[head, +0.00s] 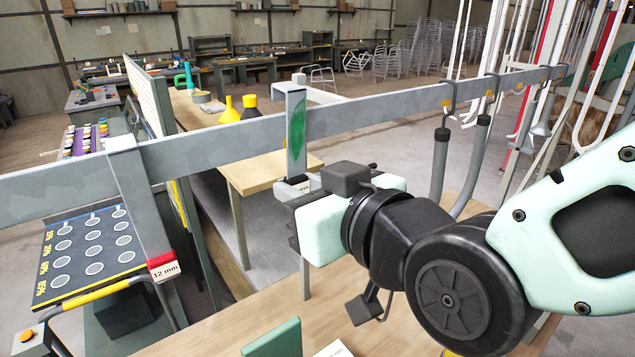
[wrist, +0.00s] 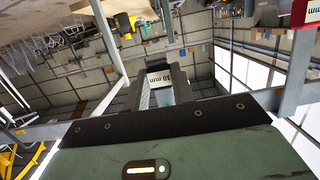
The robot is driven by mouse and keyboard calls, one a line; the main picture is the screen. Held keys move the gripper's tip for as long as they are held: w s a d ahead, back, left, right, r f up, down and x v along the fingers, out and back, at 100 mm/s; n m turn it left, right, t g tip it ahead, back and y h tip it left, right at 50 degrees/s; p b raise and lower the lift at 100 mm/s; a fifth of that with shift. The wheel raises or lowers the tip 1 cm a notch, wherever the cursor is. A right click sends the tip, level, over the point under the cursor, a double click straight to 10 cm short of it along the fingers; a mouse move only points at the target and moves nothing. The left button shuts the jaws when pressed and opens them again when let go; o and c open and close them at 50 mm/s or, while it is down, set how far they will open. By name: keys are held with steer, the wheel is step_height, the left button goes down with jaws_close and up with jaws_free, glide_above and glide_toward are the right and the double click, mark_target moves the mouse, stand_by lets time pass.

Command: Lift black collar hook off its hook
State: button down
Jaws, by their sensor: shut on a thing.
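My gripper (head: 296,196) is at the foot of a grey upright hanger (head: 296,125) with a green patch, which crosses the grey rail (head: 230,137). The jaws are shut on the hanger's low end, beside a small white label. In the wrist view a white 10 mm label (wrist: 168,78) sits between the dark jaws (wrist: 166,88). The held part is largely hidden by the gripper. At the right, a grey bent tube with a black collar (head: 442,135) hangs under the rail, with a second black-collared tube (head: 483,121) beside it. My gripper is apart from both.
Another grey hanger (head: 136,190) with a red-edged 12 mm label stands at the left of the rail. A wooden bench (head: 220,325) lies below my arm, with a green block (head: 273,340) on it. White tubes (head: 500,45) crowd the right side.

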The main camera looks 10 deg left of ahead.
steer(key=shift+s+d, duration=0.1)
steer(key=v, duration=0.1)
steer(key=b+v, duration=0.1)
steer(key=shift+s+d+f, duration=0.2)
steer(key=shift+d, duration=0.05)
stand_by(0.4)
stand_by(0.4)
steer(key=shift+b+v, duration=1.4)
steer(key=shift+v, duration=1.2)
